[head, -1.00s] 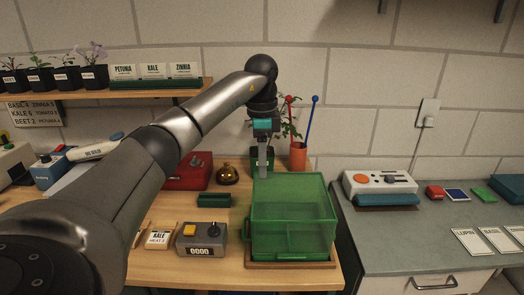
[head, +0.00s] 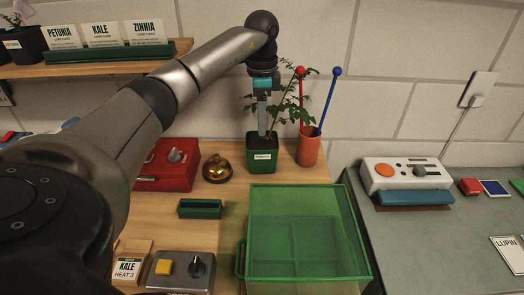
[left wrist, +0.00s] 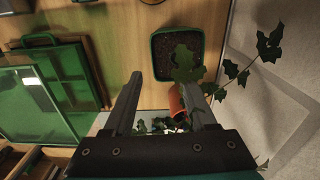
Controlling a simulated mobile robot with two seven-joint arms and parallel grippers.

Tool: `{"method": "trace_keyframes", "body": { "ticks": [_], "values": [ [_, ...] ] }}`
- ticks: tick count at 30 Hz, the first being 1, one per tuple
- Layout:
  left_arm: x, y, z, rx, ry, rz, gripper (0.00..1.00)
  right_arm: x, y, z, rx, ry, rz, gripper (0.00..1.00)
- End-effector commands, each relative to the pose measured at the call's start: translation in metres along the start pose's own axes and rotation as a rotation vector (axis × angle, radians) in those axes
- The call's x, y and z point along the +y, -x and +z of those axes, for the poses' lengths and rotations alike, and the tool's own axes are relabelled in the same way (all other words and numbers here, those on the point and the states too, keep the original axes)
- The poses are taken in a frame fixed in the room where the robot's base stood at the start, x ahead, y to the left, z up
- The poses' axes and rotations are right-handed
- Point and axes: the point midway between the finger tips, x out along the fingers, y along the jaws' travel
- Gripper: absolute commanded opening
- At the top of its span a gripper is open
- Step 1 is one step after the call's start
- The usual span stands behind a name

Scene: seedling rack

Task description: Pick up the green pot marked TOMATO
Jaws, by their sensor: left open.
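The green pot (head: 262,158) stands upright at the back of the wooden bench, with dark soil, a leafy plant and a small white label too small to read surely. My left gripper (head: 263,128) points down over the pot's soil side in the head view. In the left wrist view, the open fingers (left wrist: 163,82) are empty and the pot (left wrist: 156,62) lies beyond their tips, apart from them as far as I can see. Leaves overlap the right finger there. My right gripper is out of view.
A terracotta cup (head: 308,150) with red and blue sticks stands close right of the pot. A green transparent box (head: 300,235) is in front. A brass bell (head: 217,168), a red box (head: 165,165) and a small green tray (head: 200,209) are to the left.

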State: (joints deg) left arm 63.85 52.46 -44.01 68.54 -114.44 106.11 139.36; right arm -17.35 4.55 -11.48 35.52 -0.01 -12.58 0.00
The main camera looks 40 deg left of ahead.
Motion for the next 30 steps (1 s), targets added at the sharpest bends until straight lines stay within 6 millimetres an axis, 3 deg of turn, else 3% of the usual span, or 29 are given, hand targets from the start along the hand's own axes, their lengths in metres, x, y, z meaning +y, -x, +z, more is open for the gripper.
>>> {"method": "trace_keyframes", "body": {
  "ticks": [3,7,14,24,30],
  "values": [
    [0.001,-0.028,0.0,-0.003,0.0,0.003,0.57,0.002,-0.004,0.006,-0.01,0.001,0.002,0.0],
    [0.001,-0.048,0.0,-0.001,-0.001,0.002,0.57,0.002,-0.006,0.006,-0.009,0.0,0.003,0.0],
    [0.0,-0.063,-0.001,0.0,-0.001,0.001,0.57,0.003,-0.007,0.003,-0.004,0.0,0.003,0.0],
    [0.0,-0.108,-0.002,0.0,-0.001,0.001,0.57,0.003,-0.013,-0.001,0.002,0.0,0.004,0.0],
    [-0.001,-0.11,-0.002,0.001,-0.001,-0.001,0.57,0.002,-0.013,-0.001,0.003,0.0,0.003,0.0]
  ]
}}
